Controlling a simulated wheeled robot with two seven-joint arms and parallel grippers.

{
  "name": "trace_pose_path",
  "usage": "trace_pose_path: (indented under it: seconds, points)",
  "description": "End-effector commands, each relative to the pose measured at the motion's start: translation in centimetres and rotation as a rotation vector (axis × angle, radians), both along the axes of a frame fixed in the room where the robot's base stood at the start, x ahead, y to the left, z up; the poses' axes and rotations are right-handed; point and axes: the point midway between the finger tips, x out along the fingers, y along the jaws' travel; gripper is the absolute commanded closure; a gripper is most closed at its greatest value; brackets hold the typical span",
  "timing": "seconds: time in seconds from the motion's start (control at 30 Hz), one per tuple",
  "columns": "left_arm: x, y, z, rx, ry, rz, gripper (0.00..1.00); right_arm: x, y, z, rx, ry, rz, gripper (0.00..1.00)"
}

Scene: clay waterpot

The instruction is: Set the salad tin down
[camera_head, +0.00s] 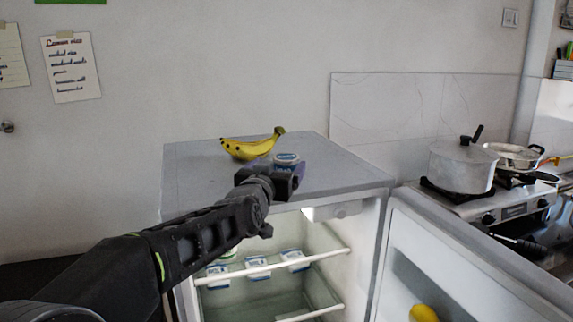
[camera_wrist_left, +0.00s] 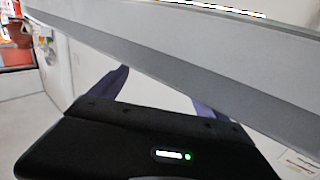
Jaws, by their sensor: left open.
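The salad tin appears to be the small round container (camera_head: 287,158) with a pale lid and blue rim on the grey top of the fridge (camera_head: 200,172), in the head view. Its lower part is hidden behind my left gripper (camera_head: 294,175). The gripper is at the front edge of the fridge top, with its purple fingers open around or just in front of the tin; I cannot tell which. In the left wrist view the open fingers (camera_wrist_left: 158,95) reach behind a grey slab edge, and no tin shows there. My right gripper is out of view.
Yellow bananas (camera_head: 250,148) lie on the fridge top behind the tin. The fridge door (camera_head: 450,265) stands open at the right. White-and-blue tubs (camera_head: 257,267) sit inside. A pot (camera_head: 463,165) stands on the stove. The fridge top is clear at left and right.

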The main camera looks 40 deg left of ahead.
Motion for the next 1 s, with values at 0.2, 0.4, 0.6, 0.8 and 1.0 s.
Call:
trace_pose_path:
  seconds: [0.2,0.4,0.6,0.8,1.0]
  points:
    - [1.4,0.5,0.3,-0.003,0.001,0.001,0.13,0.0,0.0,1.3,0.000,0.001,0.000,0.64]
    - [4.1,1.3,0.4,-0.003,0.002,-0.001,0.13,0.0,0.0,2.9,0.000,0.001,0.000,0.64]
    - [5.0,1.7,0.2,0.000,0.000,0.000,0.13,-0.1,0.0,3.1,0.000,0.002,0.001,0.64]
    - [4.9,1.7,0.1,0.000,0.000,0.000,0.13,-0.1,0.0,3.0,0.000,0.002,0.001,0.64]
    - [4.9,1.7,0.1,0.000,0.000,0.000,0.13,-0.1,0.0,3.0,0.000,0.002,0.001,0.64]
